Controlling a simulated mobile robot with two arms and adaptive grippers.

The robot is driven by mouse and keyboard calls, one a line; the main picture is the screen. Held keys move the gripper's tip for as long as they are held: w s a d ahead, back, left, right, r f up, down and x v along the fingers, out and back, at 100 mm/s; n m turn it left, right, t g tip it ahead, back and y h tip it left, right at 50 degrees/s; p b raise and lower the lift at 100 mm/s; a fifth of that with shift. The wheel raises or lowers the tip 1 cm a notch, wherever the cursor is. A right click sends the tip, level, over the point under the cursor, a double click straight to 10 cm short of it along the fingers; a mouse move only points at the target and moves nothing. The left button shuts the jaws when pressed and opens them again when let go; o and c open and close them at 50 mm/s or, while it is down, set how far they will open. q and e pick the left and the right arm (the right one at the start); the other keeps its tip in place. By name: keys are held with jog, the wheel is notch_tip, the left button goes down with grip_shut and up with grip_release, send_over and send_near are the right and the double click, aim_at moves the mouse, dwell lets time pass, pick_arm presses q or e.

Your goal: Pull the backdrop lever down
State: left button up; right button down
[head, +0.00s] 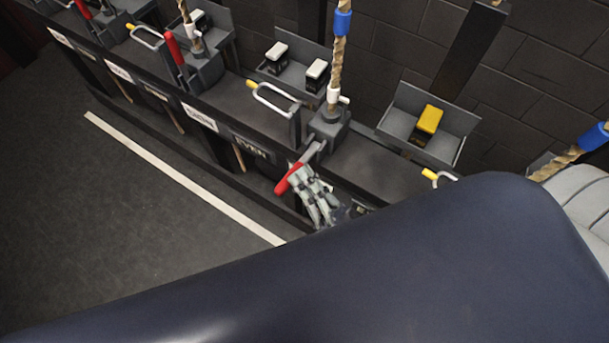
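A lever with a red handle (284,184) sticks out toward the lower left from a grey rope housing (328,128), its handle low, beyond the shelf's front edge. Its label is not readable, so I cannot confirm that it is the backdrop lever. My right gripper (302,180) is at this handle, its grey fingers against or over the handle's right end. Whether the fingers are closed around it is hidden. My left gripper is not in view.
Other red-handled levers, one (173,48) upright, stand farther left along the dark shelf. White wire loops (277,98) with yellow tips stand beside the housings. A yellow button (430,118) and white buttons (276,52) sit in grey boxes. My dark arm link covers the lower right.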

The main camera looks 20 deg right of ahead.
jog(key=v, duration=1.2)
jog(key=d+f+n+g+h+p, duration=0.15)
jog(key=f+g, duration=0.35)
jog(key=f, duration=1)
jog(key=d+f+n+g+h+p, duration=0.1)
jog(key=d+f+n+g+h, duration=0.35)
jog(key=f, duration=0.95)
jog(key=s+d+f+g+h, duration=0.1)
jog(key=s+d+f+g, duration=0.1)
jog(key=s+f+g, duration=0.8)
jog(key=s+f, duration=0.2)
jog(key=s, duration=0.3)
jog(key=shift+s+d+f+n+g+h+p, duration=0.2)
jog(key=shift+s+d+n+g+h+p, duration=0.1)
jog(key=shift+s+d+g+h+p, duration=0.1)
jog(key=c, duration=2.4)
grip_release()
